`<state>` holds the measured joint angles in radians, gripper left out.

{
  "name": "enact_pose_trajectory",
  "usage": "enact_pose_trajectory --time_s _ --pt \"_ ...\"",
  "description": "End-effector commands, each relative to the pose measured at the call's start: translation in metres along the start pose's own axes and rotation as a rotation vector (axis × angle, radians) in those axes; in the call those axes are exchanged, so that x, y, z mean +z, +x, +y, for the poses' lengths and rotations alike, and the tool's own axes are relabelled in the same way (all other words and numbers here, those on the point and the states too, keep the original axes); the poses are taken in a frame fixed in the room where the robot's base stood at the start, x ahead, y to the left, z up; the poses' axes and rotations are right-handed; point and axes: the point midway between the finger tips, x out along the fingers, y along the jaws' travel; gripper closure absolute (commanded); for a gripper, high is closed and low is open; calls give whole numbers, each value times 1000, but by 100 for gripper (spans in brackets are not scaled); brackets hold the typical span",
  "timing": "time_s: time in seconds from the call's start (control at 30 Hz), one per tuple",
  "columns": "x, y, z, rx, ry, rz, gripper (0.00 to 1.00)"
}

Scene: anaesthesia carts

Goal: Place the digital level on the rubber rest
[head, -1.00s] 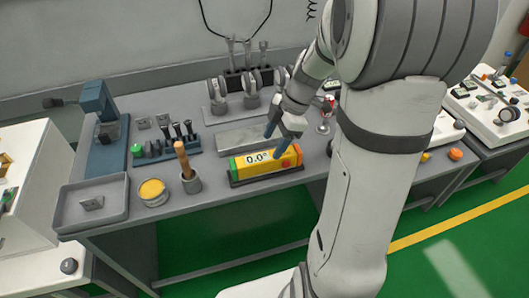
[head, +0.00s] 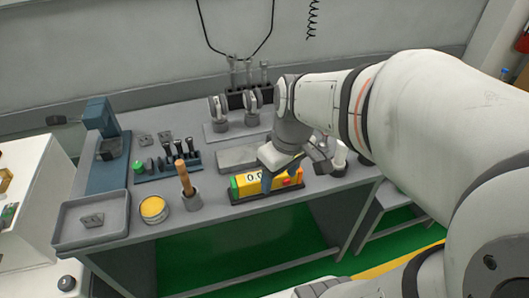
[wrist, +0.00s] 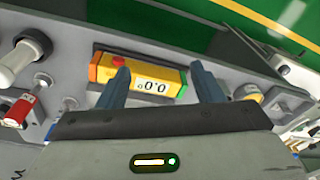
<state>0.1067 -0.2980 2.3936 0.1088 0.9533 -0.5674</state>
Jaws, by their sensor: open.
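The digital level (head: 281,182) is a yellow bar with a green end, an orange-red end and a display reading near 0.0. It lies flat on the dark rubber rest (head: 240,201) at the front edge of the grey bench. It also shows in the wrist view (wrist: 148,74), on the dark rest (wrist: 96,58). My gripper (head: 292,172) is open and empty above the level, partly hiding its display. In the wrist view its two fingers (wrist: 161,84) stand apart, one overlapping the level and the other beyond its green end. Any contact cannot be told.
Left of the level stand a cup with a wooden-handled tool (head: 187,184), a yellow-filled tin (head: 154,208) and a grey tray (head: 88,222). Behind it lies a flat grey plate (head: 238,157). A white cylinder (head: 340,155) stands to the right.

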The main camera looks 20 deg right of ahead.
Motion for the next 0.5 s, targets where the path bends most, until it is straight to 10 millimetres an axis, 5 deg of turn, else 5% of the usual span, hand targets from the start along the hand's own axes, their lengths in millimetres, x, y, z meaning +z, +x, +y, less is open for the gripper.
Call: enact_pose_trajectory --time_s 0.2,0.5 --pt "21 -2 -14 75 296 44 40" --pt "24 -1 -23 93 395 62 40"
